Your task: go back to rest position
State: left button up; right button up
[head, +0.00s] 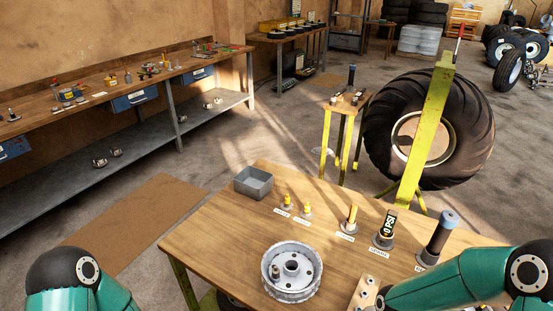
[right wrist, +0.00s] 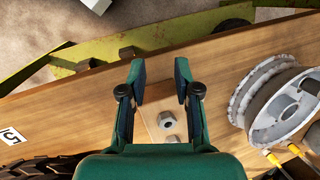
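My right gripper (right wrist: 160,78) is open in the right wrist view, its two dark fingers apart. Between and beyond them is a small wooden block (right wrist: 153,126) with a metal nut (right wrist: 167,120) on it. The block also shows partly in the head view (head: 367,291), beside my right arm. I see nothing gripped. My left arm shows only as a green and black joint at the lower left of the head view. My left gripper is out of view.
The wooden table (head: 220,235) holds a wheel hub (head: 291,272), a grey bin (head: 253,183) and several labelled tools, including a dark-handled one (head: 440,235) near my right arm. A big tyre (head: 465,125) on a yellow stand is behind. Floor at the left is open.

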jog(key=s+a+f+n, duration=0.4)
jog(key=s+f+n, duration=0.2)
jog(key=s+f, duration=0.45)
notch_tip(320, 180, down, 9)
jog(key=b, duration=1)
jog(key=shift+w+d+y, duration=0.25)
jog(key=shift+y, duration=0.05)
jog(key=shift+r, duration=0.1)
